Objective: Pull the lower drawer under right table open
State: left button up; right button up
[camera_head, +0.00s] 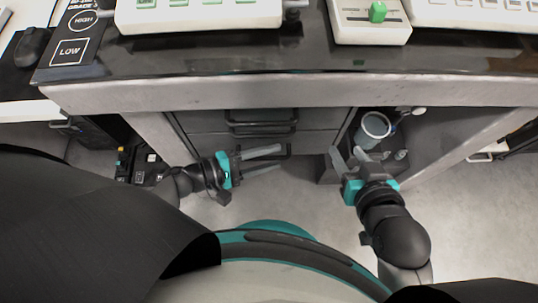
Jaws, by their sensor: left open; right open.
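The drawer unit (203,143) is dark grey and stands under the table, with black bar handles on its front. An upper handle (262,116) shows above. A lower black handle (290,151) sits by the fingertips of my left gripper (281,156). That gripper is open, its two fingers pointing right, one above the other; I cannot tell whether they touch the handle. My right gripper (347,156) is open, fingers pointing up, at the front of a dark open compartment right of the drawers. The lower drawer's front is partly hidden by my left gripper.
The table's thick grey front edge (280,94) overhangs the drawers. A grey mug (375,128) stands in the compartment near my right gripper. White devices, one with a green knob (378,12), stand on the tabletop. Pale floor (300,200) is clear between my arms.

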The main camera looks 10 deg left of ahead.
pick_arm(q)
jog(key=shift+c, duration=0.3)
grip_shut()
dwell(1.1)
